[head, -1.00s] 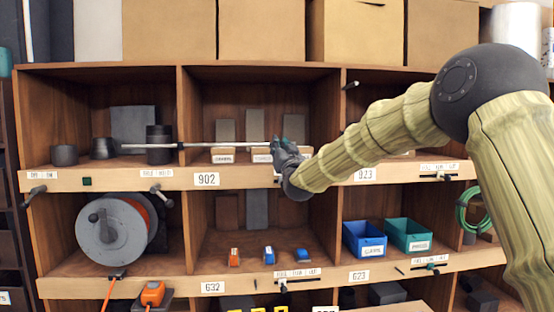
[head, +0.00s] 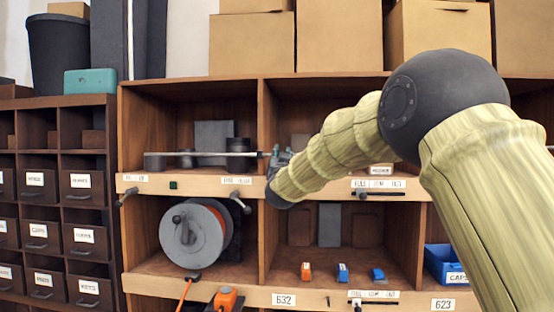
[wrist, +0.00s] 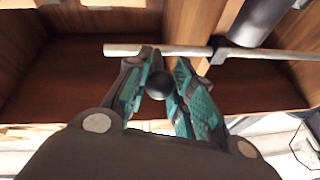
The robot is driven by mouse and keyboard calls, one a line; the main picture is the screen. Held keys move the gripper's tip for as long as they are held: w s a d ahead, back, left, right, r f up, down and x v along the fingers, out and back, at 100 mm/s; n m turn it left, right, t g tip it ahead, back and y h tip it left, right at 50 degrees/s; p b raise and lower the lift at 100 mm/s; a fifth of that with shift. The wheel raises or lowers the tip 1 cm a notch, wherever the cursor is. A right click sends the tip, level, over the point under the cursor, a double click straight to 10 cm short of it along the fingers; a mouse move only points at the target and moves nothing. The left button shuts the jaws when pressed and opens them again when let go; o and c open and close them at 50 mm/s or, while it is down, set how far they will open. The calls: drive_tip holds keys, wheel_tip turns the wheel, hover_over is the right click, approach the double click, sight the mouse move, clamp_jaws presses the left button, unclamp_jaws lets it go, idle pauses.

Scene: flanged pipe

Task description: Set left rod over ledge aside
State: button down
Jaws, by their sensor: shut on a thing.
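A thin pale rod (head: 222,154) runs level across the front of the upper left bay in the head view, with a dark collar near its left part. My gripper (head: 278,156) is at the rod's right end, by the bay divider. In the wrist view the rod (wrist: 135,50) crosses at the fingertips of my gripper (wrist: 168,60), and a dark collar (wrist: 218,55) sits on it right of the fingers. A dark round part shows between the fingers. The ledge (head: 205,181) lies below the rod; whether they touch cannot be told.
Two dark handles, one a knob (head: 240,203), project from the ledge. A cable reel (head: 190,234) is below. A drawer cabinet (head: 58,200) stands left.

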drive_tip(key=shift+a, duration=0.15)
drive_tip(key=c, duration=1.2)
unclamp_jaws()
drive_tip(key=v, duration=1.2)
